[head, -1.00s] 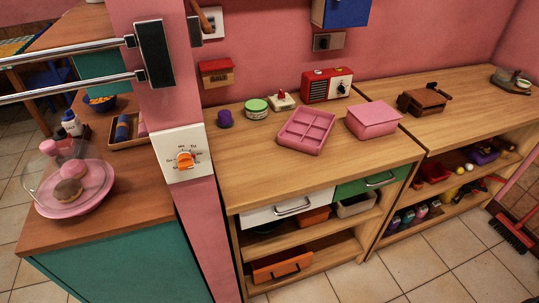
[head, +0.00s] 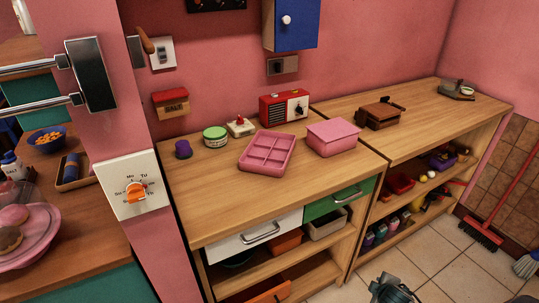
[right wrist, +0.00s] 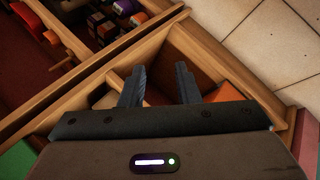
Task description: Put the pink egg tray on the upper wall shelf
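My right gripper (head: 392,288) shows at the bottom edge of the head view, in front of the counter and well away from the tray. In the right wrist view its two fingers (right wrist: 160,84) are apart with nothing between them, over the open lower shelving. My left gripper is not in view. I cannot make out an upper wall shelf.
A purple pot (head: 183,149), a green-lidded tin (head: 215,136) and a red radio (head: 284,108) stand behind the tray. A blue wall cabinet (head: 290,24) hangs above. A pink pillar with a dial (head: 134,188) bounds the left. The counter front is clear.

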